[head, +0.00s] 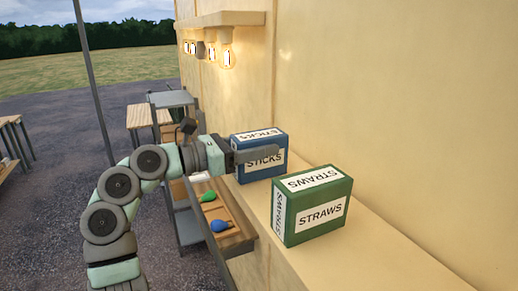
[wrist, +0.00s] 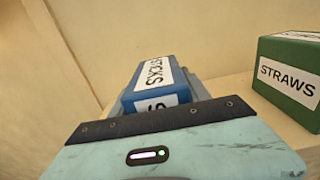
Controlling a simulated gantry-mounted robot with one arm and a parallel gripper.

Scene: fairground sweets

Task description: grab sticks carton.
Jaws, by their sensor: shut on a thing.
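The blue sticks carton (head: 275,138) stands at the back of the cream ledge, with white labels reading STICKS on its top and front. My gripper (head: 257,156) is shut on it, with a grey finger lying across its front face and covering part of the label. In the wrist view the sticks carton (wrist: 150,82) sits between the fingers of my gripper (wrist: 180,80), its lower part hidden by the gripper body. I cannot tell whether the carton rests on the ledge or is slightly raised.
A green straws carton (head: 318,208) stands nearer on the ledge (head: 385,260), to the right; it also shows in the wrist view (wrist: 288,82). The cream wall (head: 400,90) rises behind the ledge. A wooden tray (head: 230,238) with green and blue items lies lower left.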

